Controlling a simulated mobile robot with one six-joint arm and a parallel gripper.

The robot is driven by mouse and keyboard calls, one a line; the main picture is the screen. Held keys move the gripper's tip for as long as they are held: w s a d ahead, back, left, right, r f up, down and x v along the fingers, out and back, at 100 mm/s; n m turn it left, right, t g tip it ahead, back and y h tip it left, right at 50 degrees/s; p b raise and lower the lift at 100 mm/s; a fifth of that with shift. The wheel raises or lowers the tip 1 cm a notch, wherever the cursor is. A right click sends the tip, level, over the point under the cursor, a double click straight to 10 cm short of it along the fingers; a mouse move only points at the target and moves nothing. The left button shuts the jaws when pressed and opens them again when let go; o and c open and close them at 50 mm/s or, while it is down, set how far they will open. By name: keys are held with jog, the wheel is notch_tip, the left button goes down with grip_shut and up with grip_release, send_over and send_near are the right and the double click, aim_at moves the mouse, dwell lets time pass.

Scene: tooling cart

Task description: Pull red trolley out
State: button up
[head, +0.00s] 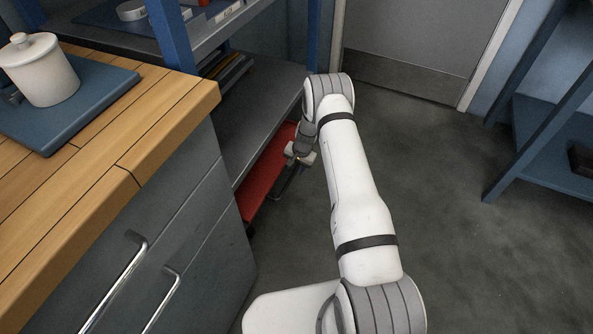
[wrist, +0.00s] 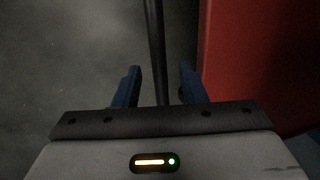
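The red trolley (head: 266,178) sits low under the grey shelf in the head view, with its long side showing. It fills the right of the wrist view as a red panel (wrist: 255,60). A dark bar (wrist: 155,45), which looks like the trolley's handle, runs beside the red panel and between my fingers. My gripper (wrist: 160,72) is open, with gaps on both sides of the bar. I cannot tell how deep the bar sits between the fingers. In the head view my gripper (head: 298,160) is at the trolley's right side, partly hidden by my arm.
A wooden-topped cabinet (head: 190,95) with metal handles stands at the left, close to the trolley. A grey shelf (head: 262,110) overhangs the trolley. A blue rack (head: 545,150) stands at the right. The dark floor (head: 440,200) between is clear.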

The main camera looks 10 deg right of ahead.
jog(key=shift+a+f, duration=0.1)
jog(key=shift+f, duration=0.55)
grip_shut()
